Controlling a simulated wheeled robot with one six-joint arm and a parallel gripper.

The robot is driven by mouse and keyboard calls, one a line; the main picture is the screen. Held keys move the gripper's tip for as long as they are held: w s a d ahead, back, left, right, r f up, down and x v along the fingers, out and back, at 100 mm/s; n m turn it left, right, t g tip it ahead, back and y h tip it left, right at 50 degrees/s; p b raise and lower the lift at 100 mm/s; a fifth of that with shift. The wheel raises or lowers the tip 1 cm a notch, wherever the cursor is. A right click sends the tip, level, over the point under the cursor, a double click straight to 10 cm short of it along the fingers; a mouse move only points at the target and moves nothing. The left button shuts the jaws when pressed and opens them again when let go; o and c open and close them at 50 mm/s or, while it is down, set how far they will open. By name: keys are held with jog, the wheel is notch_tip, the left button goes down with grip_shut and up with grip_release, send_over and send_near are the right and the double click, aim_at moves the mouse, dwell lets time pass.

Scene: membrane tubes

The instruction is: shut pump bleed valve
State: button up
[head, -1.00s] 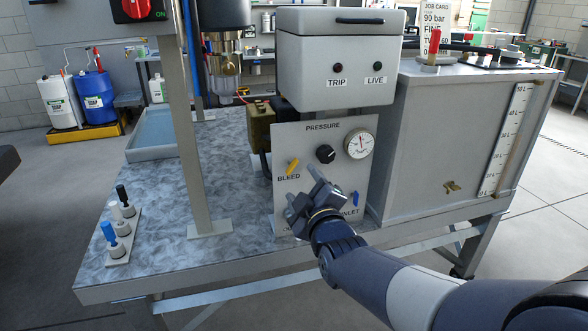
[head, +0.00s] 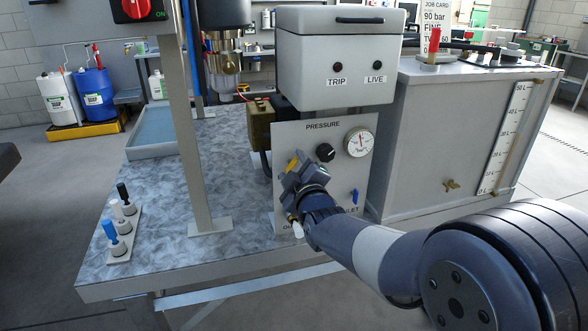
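The yellow bleed valve handle (head: 292,164) is on the left of the grey pump panel (head: 362,178), and its upper part shows just past my gripper. My gripper (head: 291,169) is in front of the panel at the handle, one finger up and right of it, the other down and left. The fingers look spread apart. I cannot tell whether they touch the handle. My gripper hides the handle's lower part and the BLEED label.
The black pressure knob (head: 326,153) and the gauge (head: 359,142) are close by on the right. A blue inlet handle (head: 354,196) is lower right. A grey post (head: 187,150) stands to the left. The marbled bench top between is clear.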

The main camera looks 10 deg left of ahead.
jog(key=c, duration=0.7)
jog(key=shift+f+m+b, duration=0.1)
jog(key=shift+m+b, duration=0.2)
jog(key=shift+b, duration=0.2)
jog(key=shift+f+m+b, duration=0.1)
jog(key=shift+m+b, duration=0.4)
jog(key=shift+b, duration=0.15)
jog(key=m+b, duration=0.7)
jog(key=m, duration=0.2)
jog(key=shift+r+b, duration=0.2)
jog(key=shift+b, duration=0.1)
